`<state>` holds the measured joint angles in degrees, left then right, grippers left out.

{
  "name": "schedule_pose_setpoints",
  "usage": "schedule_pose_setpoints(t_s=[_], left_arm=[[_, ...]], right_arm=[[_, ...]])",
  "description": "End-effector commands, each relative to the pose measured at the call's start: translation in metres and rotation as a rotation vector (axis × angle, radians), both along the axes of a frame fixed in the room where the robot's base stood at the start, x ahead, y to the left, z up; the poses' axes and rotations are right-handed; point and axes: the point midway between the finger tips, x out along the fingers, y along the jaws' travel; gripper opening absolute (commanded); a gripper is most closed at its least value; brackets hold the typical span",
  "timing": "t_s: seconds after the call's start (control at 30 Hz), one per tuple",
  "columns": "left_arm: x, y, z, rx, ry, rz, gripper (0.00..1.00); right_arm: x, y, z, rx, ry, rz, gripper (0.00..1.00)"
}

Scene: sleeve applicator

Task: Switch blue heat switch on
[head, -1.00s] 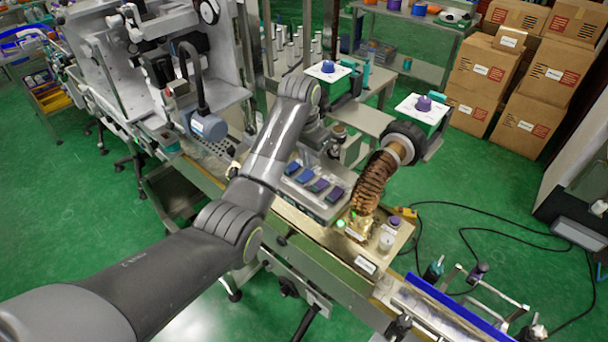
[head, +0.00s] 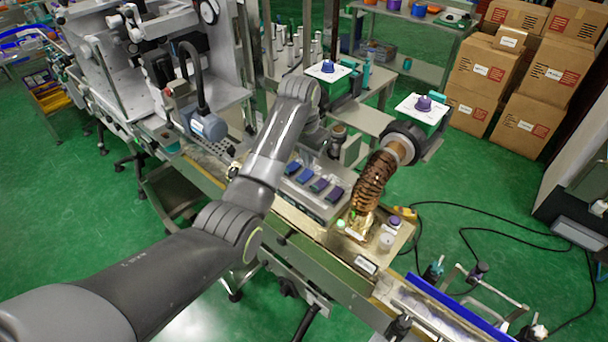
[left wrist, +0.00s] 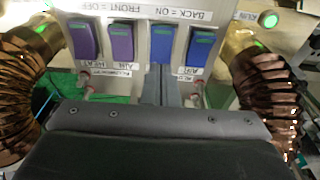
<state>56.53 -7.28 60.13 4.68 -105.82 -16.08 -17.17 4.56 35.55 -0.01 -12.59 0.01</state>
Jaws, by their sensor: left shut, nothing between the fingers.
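The control box (head: 312,207) carries a row of rocker switches, two blue and two purple. In the left wrist view its "BACK = ON" and "FRONT = OFF" text (left wrist: 180,14) is upside down. The inner blue switch, apparently blue heat (left wrist: 162,46), stands directly beyond my left gripper (left wrist: 163,76); its label is hidden by the fingers. It also shows in the head view (head: 304,176). The outer blue switch (left wrist: 203,46) is labelled AIR. My left gripper is shut and empty, its tips at that switch's near edge; contact cannot be told. My right gripper is not seen.
Copper-coloured ducts flank the box, one at left (left wrist: 18,95) and one at right (left wrist: 268,95) in the left wrist view. The purple switches (left wrist: 122,42) sit close beside the blue ones. A green RUN lamp (left wrist: 268,20) glows. Small red-tipped toggles lie near the fingers.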

Motion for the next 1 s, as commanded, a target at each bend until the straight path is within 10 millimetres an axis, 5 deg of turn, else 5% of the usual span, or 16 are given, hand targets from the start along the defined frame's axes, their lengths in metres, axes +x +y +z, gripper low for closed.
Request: schedule_pose_setpoints(t_s=[1.0], left_arm=[[0.0,0.0,-0.016,0.0,0.001,0.0,0.0]], right_arm=[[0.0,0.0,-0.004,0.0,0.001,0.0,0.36]])
